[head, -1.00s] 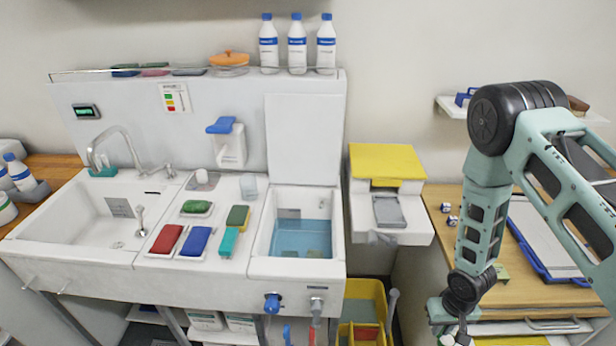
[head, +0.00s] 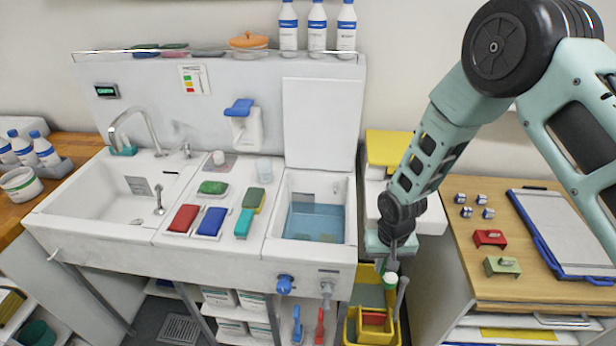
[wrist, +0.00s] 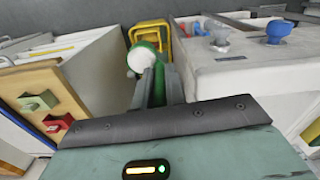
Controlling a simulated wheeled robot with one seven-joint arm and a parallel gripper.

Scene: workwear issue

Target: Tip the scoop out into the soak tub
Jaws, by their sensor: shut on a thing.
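The soak tub (head: 349,235) is the narrow white basin with blue water at the right end of the sink unit, in the head view. My gripper (head: 389,264) hangs to the right of the tub and in front of the unit, outside the tub's rim. In the wrist view its fingers (wrist: 156,84) point away from the camera and are shut on the scoop (wrist: 142,58), which looks green with a round white part at the fingertips. The scoop also shows small below the gripper in the head view (head: 390,281). Its handle is mostly hidden by the fingers.
A yellow bucket (head: 350,331) stands on the floor below my gripper. Blue (head: 284,284) and grey (head: 327,288) knobs stick out from the sink unit's front. A wooden counter (head: 465,270) with red and green blocks lies to the right. The space above the water is clear.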

